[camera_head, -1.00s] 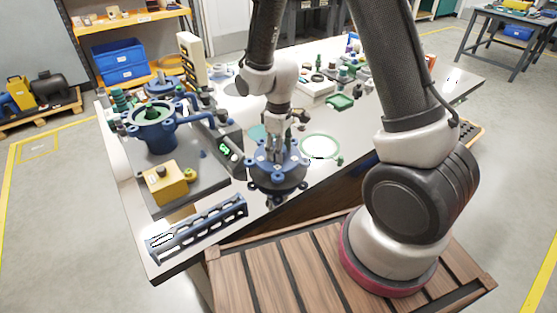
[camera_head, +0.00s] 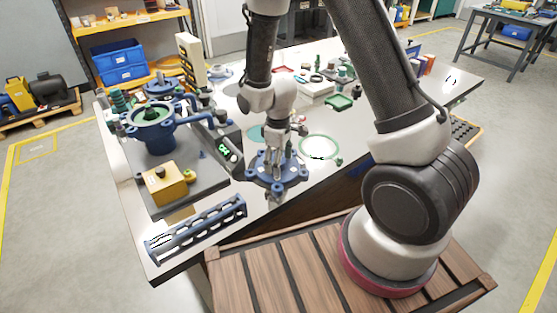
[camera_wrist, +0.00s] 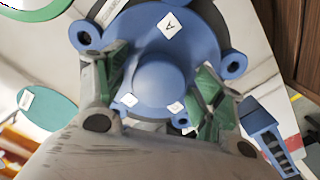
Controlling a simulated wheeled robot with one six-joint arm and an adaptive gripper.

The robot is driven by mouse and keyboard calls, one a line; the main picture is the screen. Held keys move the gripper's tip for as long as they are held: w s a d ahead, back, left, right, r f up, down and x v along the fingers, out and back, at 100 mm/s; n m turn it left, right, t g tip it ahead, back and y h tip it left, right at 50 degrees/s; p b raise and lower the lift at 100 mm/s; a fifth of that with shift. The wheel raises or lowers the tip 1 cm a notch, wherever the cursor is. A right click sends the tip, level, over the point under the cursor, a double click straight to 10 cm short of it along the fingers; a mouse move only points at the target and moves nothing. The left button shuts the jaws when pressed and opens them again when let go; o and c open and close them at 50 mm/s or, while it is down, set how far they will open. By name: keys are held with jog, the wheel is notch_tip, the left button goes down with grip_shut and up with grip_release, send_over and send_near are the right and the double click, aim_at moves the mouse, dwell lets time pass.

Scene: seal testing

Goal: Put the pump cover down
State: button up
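The pump cover (camera_head: 295,176) is a round blue flange with lugs and a central boss. It lies level and low at the table's front edge, right of the slotted blue rack. In the wrist view the pump cover (camera_wrist: 200,25) fills the upper middle, with a white label marked A. My gripper (camera_head: 273,163) points down over it. In the wrist view my gripper's (camera_wrist: 160,75) green-padded fingers stand on both sides of the boss, with small gaps showing, so it looks open. The cover's underside is hidden.
The blue rack (camera_head: 200,226) and a yellow block (camera_head: 165,186) are left of the cover. The blue pump body (camera_head: 155,133) stands behind them. A green ring (camera_head: 337,150) lies to the right, and a teal disc (camera_wrist: 45,108) shows in the wrist view. Bare tabletop lies right of the ring.

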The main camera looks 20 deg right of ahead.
jog(key=s+d+r+m+t, duration=0.1)
jog(key=d+r, duration=0.2)
jog(key=r, duration=0.8)
jog(key=s+d+r+m, duration=0.1)
jog(key=s+d+r, duration=0.1)
jog(key=r, duration=0.8)
jog(key=s+d+r+m+t, duration=0.1)
jog(key=s+d+r+m, duration=0.2)
jog(key=s+d+r, duration=0.2)
jog(key=s+d+r+m+t, duration=0.2)
jog(key=s+d+r+m, duration=0.2)
jog(key=s+r, duration=0.4)
jog(key=s+d, duration=0.1)
jog(key=s, duration=0.3)
jog(key=shift+m, duration=0.3)
jog(key=shift+w, duration=0.1)
jog(key=shift+c, duration=0.4)
